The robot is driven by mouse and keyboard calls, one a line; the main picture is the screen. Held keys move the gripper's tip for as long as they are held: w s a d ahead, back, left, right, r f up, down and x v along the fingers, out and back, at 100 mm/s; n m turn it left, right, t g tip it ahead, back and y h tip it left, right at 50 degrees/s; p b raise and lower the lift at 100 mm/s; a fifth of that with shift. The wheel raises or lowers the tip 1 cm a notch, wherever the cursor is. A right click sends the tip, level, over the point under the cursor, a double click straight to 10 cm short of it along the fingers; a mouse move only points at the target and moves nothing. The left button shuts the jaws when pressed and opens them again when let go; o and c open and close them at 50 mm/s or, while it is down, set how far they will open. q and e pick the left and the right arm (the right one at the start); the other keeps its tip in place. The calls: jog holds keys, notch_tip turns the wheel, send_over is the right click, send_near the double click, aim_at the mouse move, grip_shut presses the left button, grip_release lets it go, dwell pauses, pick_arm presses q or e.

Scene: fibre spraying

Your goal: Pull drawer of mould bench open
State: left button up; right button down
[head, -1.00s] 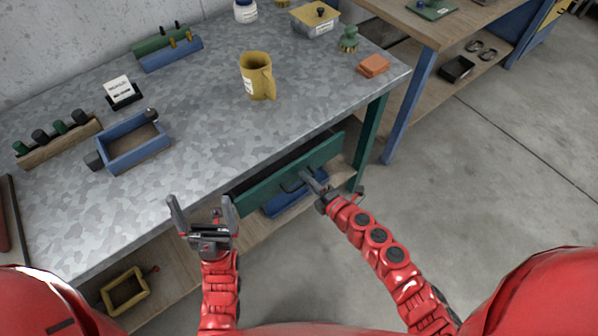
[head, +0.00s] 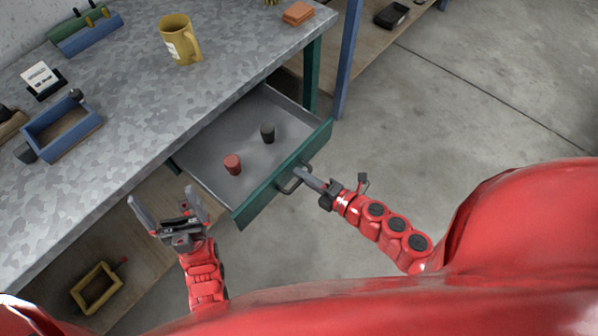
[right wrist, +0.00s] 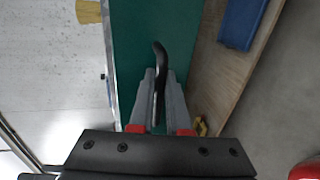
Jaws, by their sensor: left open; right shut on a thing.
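The green drawer (head: 262,198) of the mould bench (head: 130,105) stands well open in the head view. A red plug (head: 232,164) and a dark plug (head: 267,132) stand inside it. My right gripper (head: 304,176) is shut on the drawer's dark handle (head: 288,186). In the right wrist view the two fingers close around the handle (right wrist: 160,62), in front of the green drawer front (right wrist: 133,45). My left gripper (head: 168,205) is open and empty, left of the drawer and in front of the bench edge.
A yellow mug (head: 179,42), a blue box (head: 62,128) and an orange block (head: 298,14) are on the bench top. A yellow frame (head: 97,289) lies on the lower shelf. The floor (head: 440,120) to the right is clear.

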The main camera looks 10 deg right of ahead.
jog(key=shift+s+d, duration=0.15)
jog(key=c, duration=1.2)
grip_release()
jog(key=shift+o, duration=0.2)
jog(key=p+v, duration=0.2)
jog(key=v, duration=1.5)
jog(key=shift+p, duration=0.4)
jog(key=shift+s+d, duration=0.1)
jog(key=shift+s, duration=0.05)
